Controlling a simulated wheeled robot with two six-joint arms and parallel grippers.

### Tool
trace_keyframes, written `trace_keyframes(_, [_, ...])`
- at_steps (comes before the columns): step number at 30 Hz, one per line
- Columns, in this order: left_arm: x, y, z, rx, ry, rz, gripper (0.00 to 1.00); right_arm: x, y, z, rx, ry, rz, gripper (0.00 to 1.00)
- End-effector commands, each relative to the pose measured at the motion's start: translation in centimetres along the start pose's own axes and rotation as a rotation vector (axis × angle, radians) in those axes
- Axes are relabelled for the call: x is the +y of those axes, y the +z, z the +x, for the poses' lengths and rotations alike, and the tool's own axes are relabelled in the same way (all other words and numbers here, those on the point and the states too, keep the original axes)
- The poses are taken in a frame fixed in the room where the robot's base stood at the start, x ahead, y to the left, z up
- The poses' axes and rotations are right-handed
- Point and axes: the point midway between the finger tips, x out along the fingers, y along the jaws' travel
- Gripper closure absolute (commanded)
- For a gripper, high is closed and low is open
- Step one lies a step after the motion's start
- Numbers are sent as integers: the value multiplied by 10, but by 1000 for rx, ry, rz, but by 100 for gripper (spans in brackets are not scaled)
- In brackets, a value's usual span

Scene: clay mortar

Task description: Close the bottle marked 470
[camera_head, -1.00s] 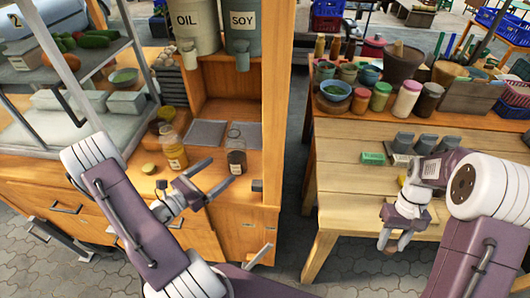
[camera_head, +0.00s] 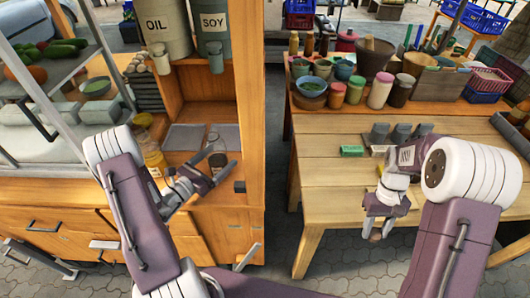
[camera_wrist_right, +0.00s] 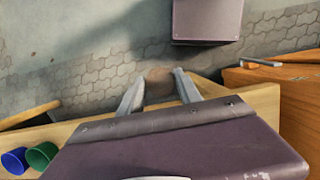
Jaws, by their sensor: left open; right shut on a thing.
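Two bottles stand on the wooden counter at left: a yellow-filled one (camera_head: 154,160), partly hidden by my left arm, and a dark-filled one (camera_head: 213,138). I cannot read 470 on either. My left gripper (camera_head: 221,163) is open, its fingers at the dark bottle and overlapping its lower part; I cannot tell whether they touch it. My right gripper (camera_head: 376,236) is shut on a small brownish round piece, low in front of the right table. That piece (camera_wrist_right: 158,75) also shows between its fingers in the right wrist view.
The right table (camera_head: 325,195) carries jars and bowls at the back, a green box (camera_head: 352,151) and grey blocks. Its front left is clear. A floor gap separates counter and table.

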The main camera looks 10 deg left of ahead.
Motion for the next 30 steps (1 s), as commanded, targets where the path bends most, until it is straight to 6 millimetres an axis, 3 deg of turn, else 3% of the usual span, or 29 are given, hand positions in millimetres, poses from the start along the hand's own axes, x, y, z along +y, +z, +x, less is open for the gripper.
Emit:
trace_keyframes(10, [0,0,1,0,1,0,15,0,0,0,0,0,0,96])
trace_keyframes(18, [0,0,1,0,1,0,90,0,0,0,0,0,0,96])
trace_keyframes(30, [4,5,0,-2,-3,1,89,0,1,-4,0,0,0,96])
